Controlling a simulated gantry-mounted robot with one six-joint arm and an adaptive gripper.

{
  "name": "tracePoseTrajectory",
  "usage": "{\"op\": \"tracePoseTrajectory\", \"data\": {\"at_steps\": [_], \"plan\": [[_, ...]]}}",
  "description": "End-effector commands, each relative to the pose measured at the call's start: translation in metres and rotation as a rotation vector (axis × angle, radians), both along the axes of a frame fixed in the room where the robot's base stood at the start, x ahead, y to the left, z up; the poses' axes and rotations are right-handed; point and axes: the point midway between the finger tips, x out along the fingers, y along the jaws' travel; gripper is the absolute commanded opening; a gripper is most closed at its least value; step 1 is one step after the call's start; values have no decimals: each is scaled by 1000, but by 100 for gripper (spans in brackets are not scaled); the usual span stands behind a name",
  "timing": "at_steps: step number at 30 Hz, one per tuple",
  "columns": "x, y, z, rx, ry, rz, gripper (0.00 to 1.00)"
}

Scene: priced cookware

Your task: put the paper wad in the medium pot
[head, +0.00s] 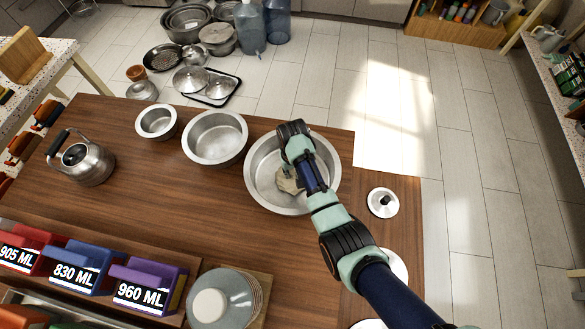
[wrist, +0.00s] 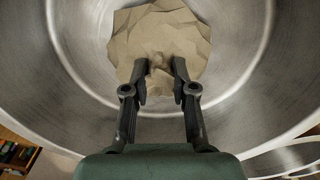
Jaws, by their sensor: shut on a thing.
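The paper wad (head: 287,183) is crumpled and tan. It is inside the largest pot (head: 259,190), the rightmost of three silver pots in the head view. In the wrist view, my gripper (wrist: 160,72) is shut on the near side of the paper wad (wrist: 150,33), with the pot's metal wall around it. In the head view my arm hides part of the wad and this pot. I cannot tell whether the wad touches the pot floor. The medium pot (head: 214,139) stands just left of the largest pot and looks empty. The small pot (head: 156,121) stands farther left.
A kettle (head: 86,163) stands at the table's left. Red, blue and purple volume-labelled bins (head: 148,288) and a stack of bowls (head: 222,298) line the front. A lid (head: 383,202) lies to the right. The wooden table (head: 170,205) is clear in the middle.

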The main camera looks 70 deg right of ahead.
Motion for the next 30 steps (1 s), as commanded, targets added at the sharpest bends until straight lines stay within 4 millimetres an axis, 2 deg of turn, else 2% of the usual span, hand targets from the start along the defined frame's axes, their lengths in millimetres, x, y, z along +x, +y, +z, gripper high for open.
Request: {"op": "tracePoseTrajectory", "data": {"at_steps": [4, 5, 9, 17, 20, 23, 30], "plan": [[0, 0, -3, 0, 0, 0, 2], [0, 0, -3, 0, 0, 0, 27], [0, 0, -2, 0, 0, 0, 51], [0, 0, -2, 0, 0, 0, 51], [0, 0, 5, -1, -1, 0, 51], [1, -1, 22, -2, -2, 0, 51], [0, -1, 84, -2, -2, 0, 51]]}}
